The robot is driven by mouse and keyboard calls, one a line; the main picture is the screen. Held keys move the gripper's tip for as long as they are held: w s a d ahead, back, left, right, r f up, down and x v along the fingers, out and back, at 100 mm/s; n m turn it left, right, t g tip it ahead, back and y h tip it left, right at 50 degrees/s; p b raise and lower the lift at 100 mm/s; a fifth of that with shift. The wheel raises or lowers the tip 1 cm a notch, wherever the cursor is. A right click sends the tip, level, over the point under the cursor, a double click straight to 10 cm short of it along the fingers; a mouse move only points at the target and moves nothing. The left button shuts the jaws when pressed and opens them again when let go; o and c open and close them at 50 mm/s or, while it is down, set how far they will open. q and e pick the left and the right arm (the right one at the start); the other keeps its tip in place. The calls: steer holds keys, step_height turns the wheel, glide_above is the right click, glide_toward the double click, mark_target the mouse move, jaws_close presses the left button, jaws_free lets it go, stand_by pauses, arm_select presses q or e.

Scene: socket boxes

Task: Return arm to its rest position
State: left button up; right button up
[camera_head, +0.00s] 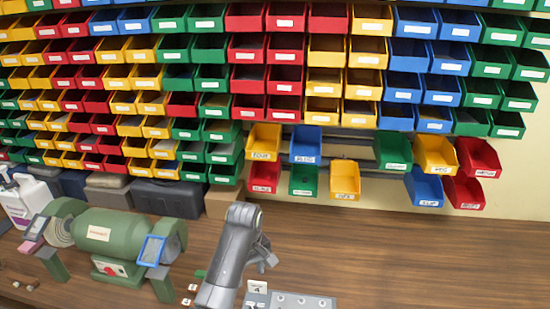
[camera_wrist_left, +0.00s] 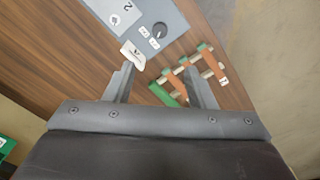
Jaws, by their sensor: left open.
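My left arm (camera_head: 232,255) rises grey from the bottom of the head view, in front of the wooden bench. Its gripper (camera_head: 267,258) is above the bench, partly hidden behind the arm. In the left wrist view the two fingers of my left gripper (camera_wrist_left: 160,85) stand apart, with only bench top and small items visible beyond them. I see nothing held between them. My right arm and gripper show in neither view.
Colored bins (camera_head: 285,80) cover the wall; several lower ones (camera_head: 345,178) hang separately. A green grinder (camera_head: 105,235) stands left on the bench (camera_head: 430,255). A grey panel (camera_head: 300,302) lies near the arm. The wrist view shows a green-and-orange rack (camera_wrist_left: 190,72). The bench's right is clear.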

arm_select(q)
steer(key=s+a+f+m+t, duration=0.1)
steer(key=s+a+f, duration=0.3)
steer(key=s+a, duration=0.35)
steer(key=s+a+f+m+t, duration=0.1)
steer(key=s+a+f+m, duration=0.1)
steer(key=s+a+f, duration=0.5)
steer(key=s+a+r+m+t+y, duration=0.1)
steer(key=s+a+r+m, duration=0.2)
steer(key=s, duration=0.7)
steer(key=s+a+r+m+t+y, duration=0.1)
steer(key=s+a+r, duration=0.3)
steer(key=s, duration=0.5)
step_height(320, 180, down, 32)
steer(key=g+b, duration=0.2)
steer(key=b, duration=0.6)
steer(key=s+f+b, duration=0.3)
steer(key=s+f, duration=0.4)
steer(key=f, duration=0.4)
steer(key=s+f+h+b, duration=0.1)
steer(key=s+f+b, duration=0.2)
steer(key=s+f, duration=0.5)
step_height(320, 180, down, 4)
steer(key=shift+s+d+r+g+b, duration=0.25)
steer(key=shift+s+d+g+b, duration=0.05)
steer(key=shift+g, duration=0.1)
